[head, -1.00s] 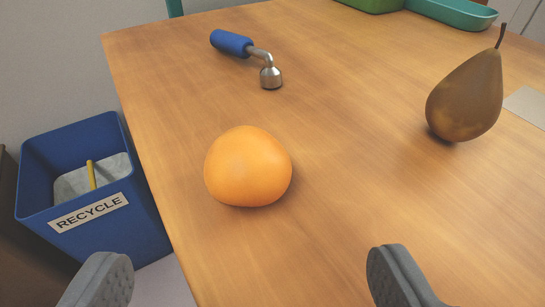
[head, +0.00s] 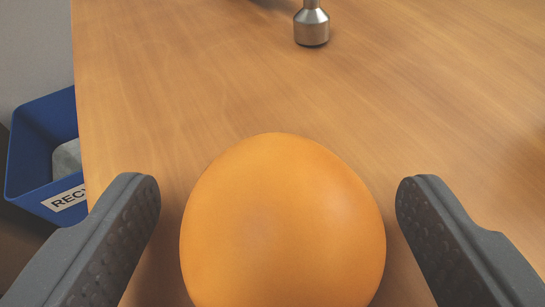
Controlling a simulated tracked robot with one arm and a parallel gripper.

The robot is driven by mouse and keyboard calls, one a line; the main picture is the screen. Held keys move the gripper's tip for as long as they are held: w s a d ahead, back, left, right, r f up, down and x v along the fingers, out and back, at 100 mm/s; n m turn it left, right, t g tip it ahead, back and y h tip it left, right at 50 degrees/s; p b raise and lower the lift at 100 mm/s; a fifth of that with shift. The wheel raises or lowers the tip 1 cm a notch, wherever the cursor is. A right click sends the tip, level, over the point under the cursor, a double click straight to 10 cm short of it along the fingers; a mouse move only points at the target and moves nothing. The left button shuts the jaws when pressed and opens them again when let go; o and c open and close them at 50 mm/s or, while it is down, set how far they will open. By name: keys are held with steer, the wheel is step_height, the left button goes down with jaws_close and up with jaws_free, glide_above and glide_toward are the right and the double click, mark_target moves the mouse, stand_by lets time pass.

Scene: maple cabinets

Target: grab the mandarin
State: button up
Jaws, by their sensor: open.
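The mandarin (head: 283,225) is a smooth orange ball on the wooden table, large at the bottom middle of the head view. Its lower edge is cut off by the frame. My gripper (head: 278,200) is open, with one grey finger to the left of the mandarin and one to the right.
A blue recycle bin (head: 30,140) stands past the table's left edge. The table between mandarin and tool is clear.

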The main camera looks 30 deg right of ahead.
steer(key=shift+w+d+f, duration=0.15)
steer(key=shift+w+d, duration=0.05)
steer(key=shift+w, duration=0.1)
steer(key=c, duration=1.1)
